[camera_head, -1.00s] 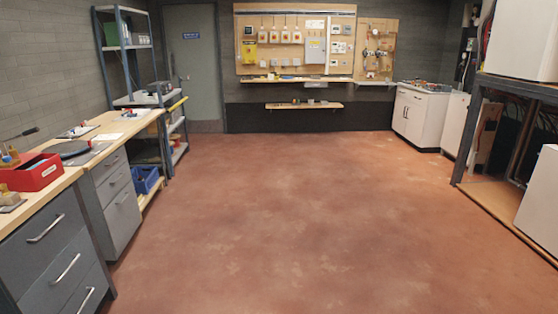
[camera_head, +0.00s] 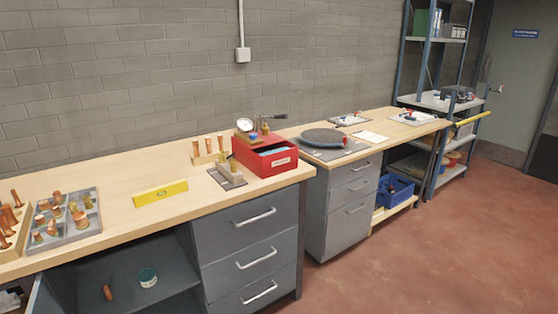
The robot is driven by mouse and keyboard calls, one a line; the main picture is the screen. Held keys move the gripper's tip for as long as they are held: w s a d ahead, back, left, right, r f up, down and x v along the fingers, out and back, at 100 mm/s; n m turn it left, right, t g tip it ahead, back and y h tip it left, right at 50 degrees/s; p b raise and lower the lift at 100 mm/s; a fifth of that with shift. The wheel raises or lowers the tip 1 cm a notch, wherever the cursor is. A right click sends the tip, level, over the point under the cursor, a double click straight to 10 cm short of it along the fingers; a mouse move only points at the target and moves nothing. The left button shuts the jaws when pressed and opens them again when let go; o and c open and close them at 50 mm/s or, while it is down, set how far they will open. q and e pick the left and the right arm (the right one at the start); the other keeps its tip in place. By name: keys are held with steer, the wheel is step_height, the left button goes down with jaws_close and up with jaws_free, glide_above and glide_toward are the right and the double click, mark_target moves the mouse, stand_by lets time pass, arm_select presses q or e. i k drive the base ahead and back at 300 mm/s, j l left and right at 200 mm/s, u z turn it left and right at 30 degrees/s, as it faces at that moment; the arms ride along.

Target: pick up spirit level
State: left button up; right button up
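A short yellow spirit level (camera_head: 160,193) lies on the wooden workbench (camera_head: 120,172) at the left. It sits between a grey tray of copper fittings and a small metal fixture, close to the bench's front edge. A longer yellow bar (camera_head: 472,118), which may be another level, is at the shelf rack on the right. Neither of my grippers is in view.
The grey tray (camera_head: 70,238) is left of the level. A red box (camera_head: 264,155) and the metal fixture (camera_head: 227,178) are to its right. Grey drawers (camera_head: 250,245) and an open compartment are below. The red floor (camera_head: 430,250) is clear at the right.

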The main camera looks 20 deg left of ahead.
mark_target(141, 200)
steer(key=i+u, duration=0.3)
steer(key=u, duration=0.2)
steer(key=i+l+u, duration=0.15)
steer(key=u, duration=0.3)
steer(key=i+l+u, duration=0.3)
steer(key=u, duration=0.2)
steer(key=i+l+u, duration=0.25)
steer(key=u, duration=0.2)
steer(key=i+l+u, duration=0.1)
steer(key=l+u, duration=0.4)
